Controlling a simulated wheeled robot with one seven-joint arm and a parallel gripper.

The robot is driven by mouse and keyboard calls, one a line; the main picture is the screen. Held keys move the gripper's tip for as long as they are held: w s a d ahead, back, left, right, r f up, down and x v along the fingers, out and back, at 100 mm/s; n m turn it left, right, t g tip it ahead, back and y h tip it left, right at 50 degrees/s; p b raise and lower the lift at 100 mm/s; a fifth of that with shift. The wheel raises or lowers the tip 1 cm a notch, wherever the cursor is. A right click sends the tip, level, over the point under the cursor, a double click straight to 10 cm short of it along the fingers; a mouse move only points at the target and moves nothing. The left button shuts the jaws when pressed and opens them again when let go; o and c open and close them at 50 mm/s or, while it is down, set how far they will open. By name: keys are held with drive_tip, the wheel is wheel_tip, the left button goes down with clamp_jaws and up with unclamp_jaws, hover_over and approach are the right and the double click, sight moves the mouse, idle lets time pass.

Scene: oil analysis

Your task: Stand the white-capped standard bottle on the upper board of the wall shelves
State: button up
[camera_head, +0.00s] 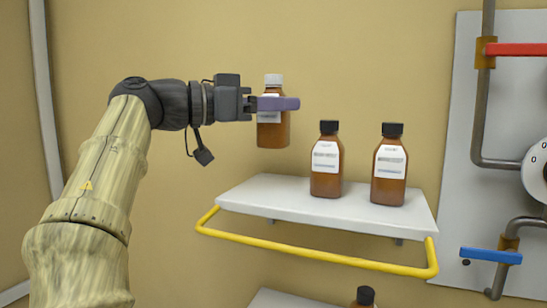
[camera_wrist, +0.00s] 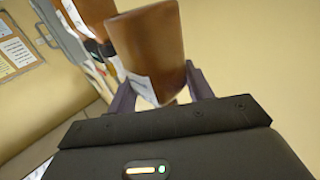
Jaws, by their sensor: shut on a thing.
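The white-capped standard bottle (camera_head: 273,130) is brown with a white label and hangs upright in the air. My gripper (camera_head: 279,104) is shut on its upper body, just below the white cap. In the wrist view the bottle (camera_wrist: 150,45) shows between the two purple fingers of my gripper (camera_wrist: 158,90). The upper board (camera_head: 260,197) of the wall shelves is white with a yellow rail along its front. The bottle is above the board's left rear part, clearly apart from it.
Two black-capped brown bottles stand on the upper board, one near the middle (camera_head: 326,165) and one to the right (camera_head: 389,170). The board's left part is bare. A lower board (camera_head: 285,299) bears another black-capped bottle (camera_head: 364,297). A pipe panel (camera_head: 460,130) stands at the right.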

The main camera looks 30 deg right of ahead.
sight(259, 146)
drive_tip(key=shift+f, duration=1.55)
drive_tip(key=shift+f, duration=1.85)
drive_tip(key=shift+f, duration=0.15)
drive_tip(key=o, duration=1.2)
drive_tip(key=shift+c, duration=0.2)
drive_tip(key=shift+a, duration=0.2)
drive_tip(key=w+a+b, duration=0.1)
drive_tip(key=a+b, duration=0.1)
drive_tip(key=a, duration=0.9)
drive_tip(key=shift+w+a, duration=0.2)
drive_tip(key=shift+a, duration=0.05)
